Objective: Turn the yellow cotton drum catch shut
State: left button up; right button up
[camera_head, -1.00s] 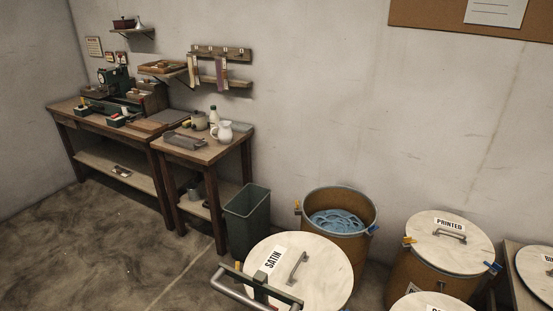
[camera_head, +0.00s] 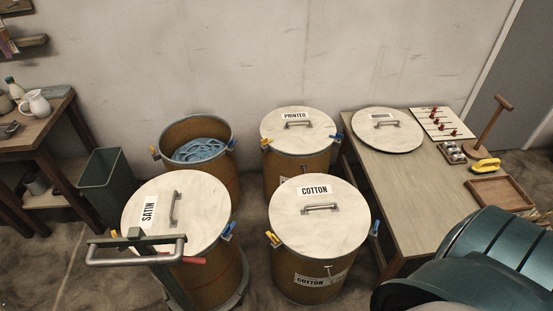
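The cotton drum (camera_head: 312,258) stands at the centre front, its pale round lid (camera_head: 320,232) on top with a COTTON label and a metal handle. The yellow catch (camera_head: 273,239) sits at the left of its rim and sticks out to the side; its exact angle is too small to tell. A blue catch (camera_head: 374,228) shows on the right of the same rim. Neither of my grippers is in view.
The satin drum (camera_head: 175,212) stands close on the left, a metal handlebar (camera_head: 135,250) before it. The printed drum (camera_head: 297,130) and an open drum of blue tape (camera_head: 197,149) stand behind. A wooden table (camera_head: 395,185) with a loose lid (camera_head: 387,130) is at right.

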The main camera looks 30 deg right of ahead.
aim_at(272, 237)
jog(key=z, duration=1)
